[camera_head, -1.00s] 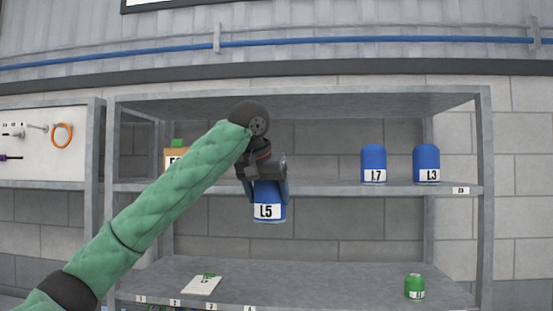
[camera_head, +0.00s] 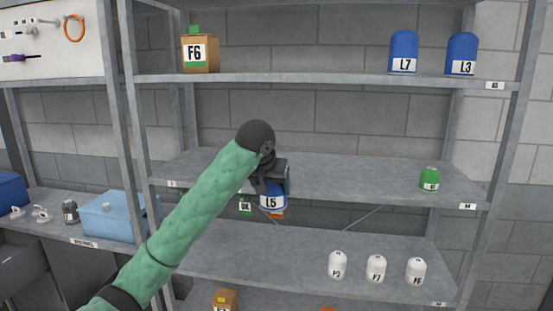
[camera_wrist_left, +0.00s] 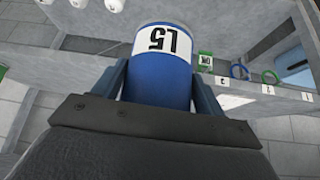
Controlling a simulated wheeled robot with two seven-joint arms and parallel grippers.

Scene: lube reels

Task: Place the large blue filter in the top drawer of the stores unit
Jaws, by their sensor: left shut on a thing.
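The large blue filter labelled L5 (camera_head: 272,199) is in my left gripper (camera_head: 272,186), in front of the shelf rack. In the left wrist view the filter (camera_wrist_left: 162,72) sits between the two fingers of the left gripper (camera_wrist_left: 160,88), its white label toward the far end. The gripper is shut on it. Two other blue filters, L7 (camera_head: 403,50) and L3 (camera_head: 462,54), stand on the upper shelf at right. No drawer of a stores unit can be made out. My right gripper does not show.
The upper shelf (camera_head: 300,80) also holds a box labelled F6 (camera_head: 200,52). A small green filter (camera_head: 429,179) stands on the middle shelf. White filters (camera_head: 376,268) stand on the lower shelf. A light-blue box (camera_head: 110,215) sits on the bench at left.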

